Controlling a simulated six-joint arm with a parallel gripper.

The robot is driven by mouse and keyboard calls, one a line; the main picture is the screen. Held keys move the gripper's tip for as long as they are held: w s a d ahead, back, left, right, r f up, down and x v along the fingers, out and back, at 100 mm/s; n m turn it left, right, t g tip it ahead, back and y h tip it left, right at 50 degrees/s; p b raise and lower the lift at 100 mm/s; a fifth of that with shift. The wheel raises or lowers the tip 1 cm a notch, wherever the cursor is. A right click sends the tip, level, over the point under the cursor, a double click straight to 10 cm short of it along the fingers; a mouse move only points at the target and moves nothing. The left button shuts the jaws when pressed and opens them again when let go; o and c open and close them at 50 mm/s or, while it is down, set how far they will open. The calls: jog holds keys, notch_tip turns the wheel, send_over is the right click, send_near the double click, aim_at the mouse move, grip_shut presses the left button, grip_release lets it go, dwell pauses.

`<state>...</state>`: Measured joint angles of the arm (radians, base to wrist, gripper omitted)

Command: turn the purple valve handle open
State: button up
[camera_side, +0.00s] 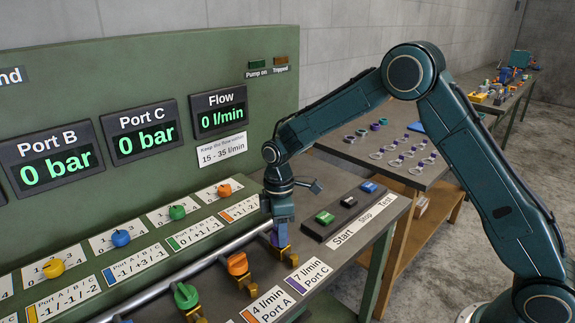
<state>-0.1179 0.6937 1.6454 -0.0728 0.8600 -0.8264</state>
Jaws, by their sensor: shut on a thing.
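My gripper (281,238) points down over the front row of valves on the bench. It is shut on the purple valve handle (274,238), beside the "7 l/min Port C" label (308,275). Only a small bit of purple shows; the fingers hide most of the handle, so I cannot tell its angle. A brass-coloured valve body (284,254) shows just below the fingers. The flow display (219,113) reads 0 l/min, and the Port C display (142,133) reads 0 bar.
An orange valve handle (237,264) and a green one (186,295) stand nearby to the left. A grey pipe (160,288) runs behind them. Coloured knobs line the back. A button box (350,208) sits to the right. A table with small rings (403,150) stands behind.

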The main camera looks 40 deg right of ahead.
jog(key=o, duration=1)
jog(key=shift+c, duration=0.2)
jog(key=shift+r, duration=0.1)
notch_tip(320, 180, up, 14)
jog(key=w, duration=0.1)
jog(key=shift+d, duration=0.35)
